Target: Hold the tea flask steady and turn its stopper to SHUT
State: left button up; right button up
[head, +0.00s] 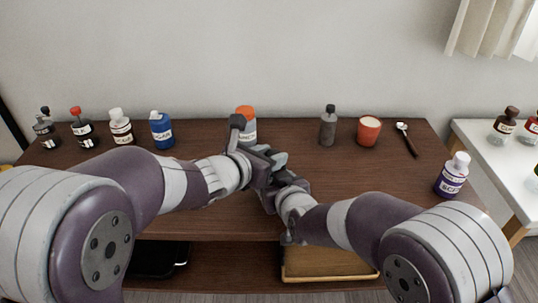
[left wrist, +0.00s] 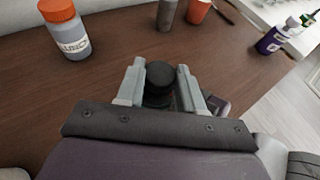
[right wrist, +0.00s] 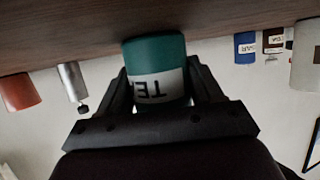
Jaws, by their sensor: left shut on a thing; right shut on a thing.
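The tea flask (right wrist: 155,52) is green with a white label, part of whose lettering, "TE", shows upside down in the right wrist view. My right gripper (right wrist: 158,84) is shut on the flask's body, one finger on each side. In the left wrist view a round black stopper (left wrist: 158,76) sits between the fingers of my left gripper (left wrist: 163,88), which is shut on it. In the head view the left gripper (head: 268,160) and right gripper (head: 276,186) meet over the table and hide most of the flask. I cannot make out any SHUT mark or the stopper's turn.
On the brown table (head: 330,185), an orange-capped bottle (head: 249,131) stands just behind the grippers. A grey bottle (head: 328,127), red cup (head: 369,131) and spoon (head: 407,140) are at back right. A purple bottle (head: 452,176) stands at the right edge. Several bottles line the back left.

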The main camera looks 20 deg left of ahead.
pick_arm(q)
jog(key=shift+r, duration=0.1)
pick_arm(e)
jog(key=shift+f, duration=0.1)
dwell(0.3)
pick_arm(q)
jog(key=o, duration=0.8)
pick_arm(e)
jog(key=shift+s, duration=0.1)
pick_arm(q)
jog(key=v, duration=0.7)
jog(key=shift+s, duration=0.35)
pick_arm(e)
jog(key=o, duration=1.2)
